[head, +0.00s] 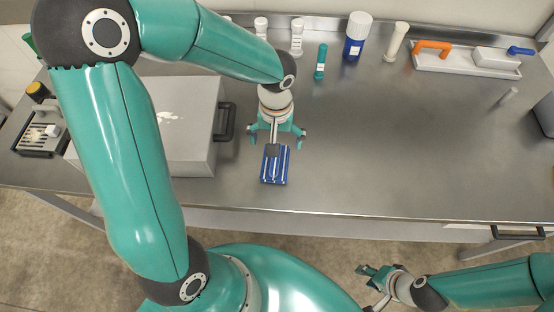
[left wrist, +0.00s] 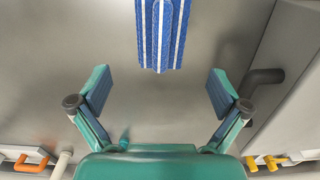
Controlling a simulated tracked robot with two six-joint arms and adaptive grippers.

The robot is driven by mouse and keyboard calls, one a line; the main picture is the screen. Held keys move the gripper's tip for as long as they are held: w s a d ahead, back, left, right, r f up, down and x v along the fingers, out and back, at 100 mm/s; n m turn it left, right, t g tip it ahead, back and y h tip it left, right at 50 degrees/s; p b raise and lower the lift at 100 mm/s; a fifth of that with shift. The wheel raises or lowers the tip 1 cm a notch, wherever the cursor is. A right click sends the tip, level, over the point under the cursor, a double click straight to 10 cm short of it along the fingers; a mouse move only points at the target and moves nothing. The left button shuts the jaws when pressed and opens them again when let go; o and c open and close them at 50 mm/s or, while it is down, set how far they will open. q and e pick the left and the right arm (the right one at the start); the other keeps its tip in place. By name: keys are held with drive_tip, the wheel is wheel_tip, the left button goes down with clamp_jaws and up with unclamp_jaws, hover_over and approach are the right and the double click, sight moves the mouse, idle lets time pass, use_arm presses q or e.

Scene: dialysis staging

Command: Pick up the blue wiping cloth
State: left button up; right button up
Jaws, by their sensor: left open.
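The blue wiping cloth (head: 275,168), with white stripes, lies flat on the steel table near its front edge. In the left wrist view, the cloth (left wrist: 163,35) shows at the top centre, ahead of and between the fingertips. My left gripper (head: 277,142) is over the table at the cloth's far end; its fingers are spread wide, with nothing between them. Both fingers of the left gripper (left wrist: 160,88) show in the left wrist view, apart from the cloth. My right gripper (head: 373,287) is off the table's front side, low at the right, and appears open and empty.
A grey box (head: 190,110) with a dark handle stands just left of the left gripper. Along the back are a teal tube (head: 320,62), a blue-and-white bottle (head: 356,37) and a tray (head: 466,66) with an orange-handled item. The table right of the cloth is clear.

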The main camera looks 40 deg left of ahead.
sight(276, 159)
use_arm(q)
drive_tip(key=f, duration=0.8)
drive_tip(key=shift+s+d+f, duration=0.1)
drive_tip(key=shift+s+d, duration=0.05)
drive_tip(key=shift+s, duration=0.2)
drive_tip(key=shift+c, duration=0.2)
drive_tip(key=c, duration=1.2)
drive_tip(key=shift+o, duration=0.2)
wheel_tip(276, 159, up, 20)
drive_tip(key=shift+p, duration=0.35)
